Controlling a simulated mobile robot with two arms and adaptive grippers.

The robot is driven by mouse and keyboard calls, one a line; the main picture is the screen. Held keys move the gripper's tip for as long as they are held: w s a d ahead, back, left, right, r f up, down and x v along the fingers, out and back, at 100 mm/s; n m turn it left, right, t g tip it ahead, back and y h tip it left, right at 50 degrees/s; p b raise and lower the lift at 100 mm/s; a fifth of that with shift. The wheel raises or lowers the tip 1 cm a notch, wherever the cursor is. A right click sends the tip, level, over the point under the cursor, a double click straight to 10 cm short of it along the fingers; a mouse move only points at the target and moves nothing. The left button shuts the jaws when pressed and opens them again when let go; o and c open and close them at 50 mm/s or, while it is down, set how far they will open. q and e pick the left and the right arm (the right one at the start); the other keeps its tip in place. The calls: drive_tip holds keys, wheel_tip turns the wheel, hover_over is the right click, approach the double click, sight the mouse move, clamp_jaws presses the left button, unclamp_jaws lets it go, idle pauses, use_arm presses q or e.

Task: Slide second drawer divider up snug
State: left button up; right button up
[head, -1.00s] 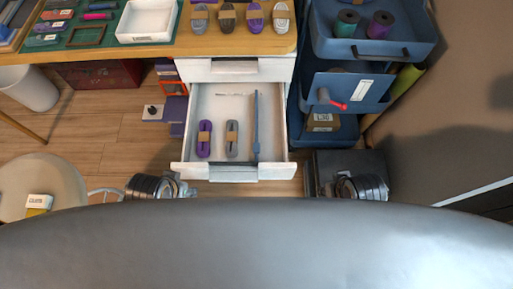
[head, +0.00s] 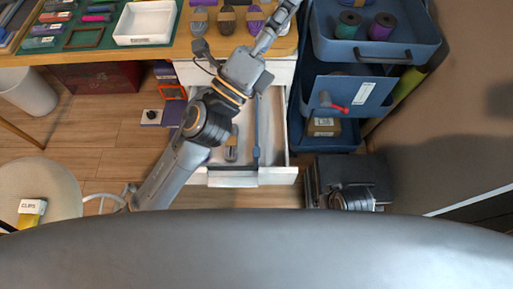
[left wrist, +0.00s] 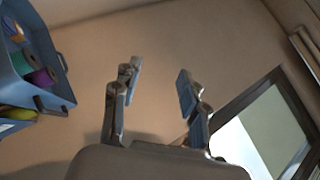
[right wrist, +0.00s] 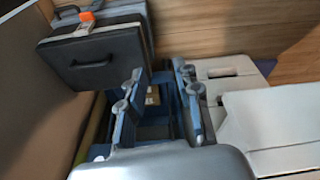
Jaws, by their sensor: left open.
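The white drawer (head: 273,174) is pulled out below the desk. A thin blue divider (head: 257,128) stands in it, running front to back right of the grey cord bundle (head: 231,154). My left arm crosses over the drawer's left part and hides the purple bundle there. My left gripper (head: 290,6) is beyond the divider, over the desk's right edge at the top of the head view. Its fingers are apart and empty in the left wrist view (left wrist: 160,88). My right gripper is open and empty in the right wrist view (right wrist: 158,85); its fingertips are not clear in the head view.
A blue cart (head: 385,60) with thread spools and a red-tipped tool stands right of the drawer. The desk (head: 190,45) holds several cord bundles, a white tray (head: 146,22) and a green mat. A stool with a clips box (head: 32,207) is at the left.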

use_arm(q)
drive_tip(key=s+d+f+m+g+h, duration=0.25)
drive_tip(key=s+d+m+g, duration=0.45)
drive_tip(key=m+g, duration=0.45)
drive_tip(key=s+d+f+m+g+h, duration=0.1)
drive_tip(key=s+d+f+m+g, duration=0.2)
drive_tip(key=s+d+m+g, duration=0.85)
drive_tip(key=m+t+y, duration=0.5)
drive_tip(key=m+y, duration=1.2)
drive_tip(key=y, duration=0.3)
hover_over(256, 151)
wheel_tip(256, 151, down, 23)
use_arm(e)
drive_tip(key=s+f, duration=0.3)
drive_tip(key=f, duration=1.1)
use_arm(q)
wheel_tip(256, 151, down, 13)
drive_tip(key=shift+r+b, duration=0.15)
drive_tip(key=shift+b, duration=0.5)
drive_tip(key=shift+f, duration=0.5)
use_arm(e)
drive_tip(key=r, duration=0.1)
drive_tip(key=w+r, duration=0.1)
drive_tip(key=r, duration=0.2)
drive_tip(key=shift+w, duration=0.3)
